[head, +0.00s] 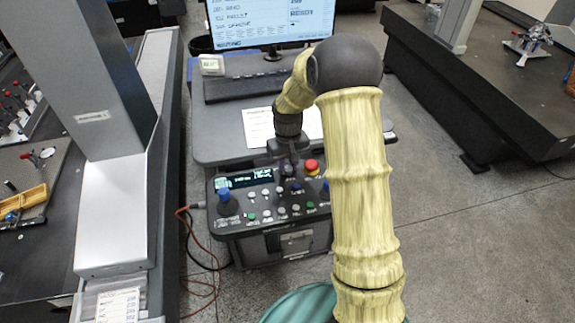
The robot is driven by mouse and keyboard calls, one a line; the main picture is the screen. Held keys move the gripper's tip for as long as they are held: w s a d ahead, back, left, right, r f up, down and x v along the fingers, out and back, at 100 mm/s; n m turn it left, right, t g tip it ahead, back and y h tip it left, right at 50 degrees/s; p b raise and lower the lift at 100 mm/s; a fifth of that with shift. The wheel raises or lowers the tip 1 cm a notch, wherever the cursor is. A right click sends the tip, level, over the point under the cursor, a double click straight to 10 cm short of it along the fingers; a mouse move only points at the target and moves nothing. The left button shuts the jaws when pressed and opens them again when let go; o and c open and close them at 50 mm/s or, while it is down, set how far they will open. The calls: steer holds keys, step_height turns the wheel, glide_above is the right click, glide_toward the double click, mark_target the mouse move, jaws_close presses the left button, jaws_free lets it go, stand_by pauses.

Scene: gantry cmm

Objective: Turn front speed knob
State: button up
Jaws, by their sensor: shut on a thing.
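The control panel (268,217) stands below the monitor desk, with a small lit display, knobs and coloured buttons. My gripper (290,162) reaches down over the panel's back middle, just left of the red button. It is shut on a small dark knob (288,170), taken to be the front speed knob. The fingers and my wrist hide much of this knob, and its label and turn angle cannot be read. A blue-topped joystick (224,196) stands at the panel's left end.
The red button (311,167) is close to the right of my gripper. A monitor (270,22), keyboard (240,86) and paper (259,126) are behind. A machine column (112,190) stands left. An orange cable (183,235) hangs beside the panel. Floor is clear to the right.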

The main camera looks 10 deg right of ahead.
mark_target(288, 168)
steer(key=shift+r, duration=0.1)
stand_by(0.4)
steer(key=o, duration=1)
steer(key=shift+w, duration=0.1)
steer(key=shift+s, duration=0.2)
step_height(288, 168, up, 17)
steer(key=b, duration=0.3)
steer(key=shift+r+b, duration=0.15)
steer(key=shift+b, duration=0.2)
